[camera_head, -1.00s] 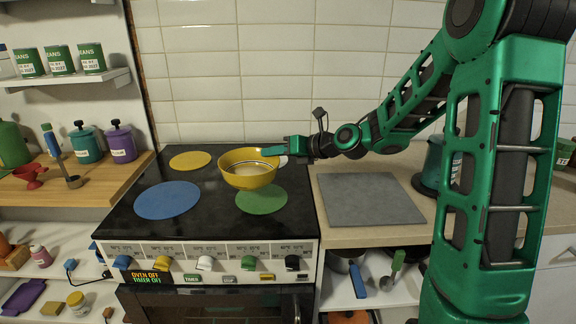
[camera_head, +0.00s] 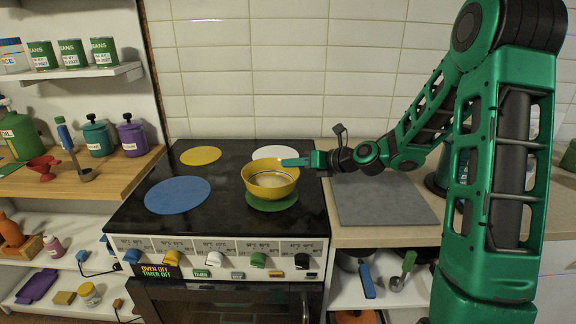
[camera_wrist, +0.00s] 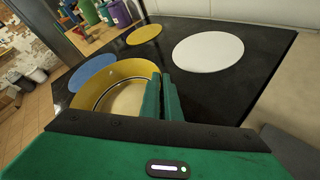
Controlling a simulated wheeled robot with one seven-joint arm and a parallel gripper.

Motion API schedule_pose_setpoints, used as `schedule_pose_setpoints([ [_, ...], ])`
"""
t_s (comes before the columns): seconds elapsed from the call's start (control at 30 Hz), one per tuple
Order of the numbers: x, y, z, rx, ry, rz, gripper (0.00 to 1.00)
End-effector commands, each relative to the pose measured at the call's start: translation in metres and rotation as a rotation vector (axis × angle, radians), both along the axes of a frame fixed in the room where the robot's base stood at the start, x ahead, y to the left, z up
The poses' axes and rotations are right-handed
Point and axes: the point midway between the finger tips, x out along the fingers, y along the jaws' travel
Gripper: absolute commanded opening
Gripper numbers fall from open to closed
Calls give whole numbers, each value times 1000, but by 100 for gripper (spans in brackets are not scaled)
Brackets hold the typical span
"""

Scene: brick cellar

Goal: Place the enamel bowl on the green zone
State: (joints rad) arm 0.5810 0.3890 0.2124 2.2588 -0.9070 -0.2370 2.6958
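The yellow enamel bowl (camera_head: 270,181) is upright over the green zone (camera_head: 272,203), which shows beneath and in front of it on the black stovetop. I cannot tell whether the bowl touches the zone or hangs just above it. My gripper (camera_head: 296,162) is at the bowl's back right rim. In the wrist view, the two green fingers (camera_wrist: 161,98) are close together with the rim of the bowl (camera_wrist: 104,72) between them. The green zone is hidden in the wrist view.
The stovetop also bears a blue zone (camera_head: 178,195), a yellow zone (camera_head: 201,156) and a white zone (camera_head: 275,152), all bare. A grey board (camera_head: 380,199) lies on the counter at right. A wooden shelf (camera_head: 119,173) with pots (camera_head: 131,137) stands at left.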

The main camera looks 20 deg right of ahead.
Motion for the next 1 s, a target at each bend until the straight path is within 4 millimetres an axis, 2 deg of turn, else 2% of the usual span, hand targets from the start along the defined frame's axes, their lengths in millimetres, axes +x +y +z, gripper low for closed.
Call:
schedule_pose_setpoints([
  [0.07, 0, 1, -1, 1, 0, 2, 0],
  [0.17, 0, 2, -2, 0, 0, 2, 22],
  [0.57, -2, 2, 2, 0, 0, 3, 22],
  [0.67, -11, -6, 6, -1, 0, 1, 22],
  [1.0, -61, -42, 30, -1, -1, 0, 22],
])
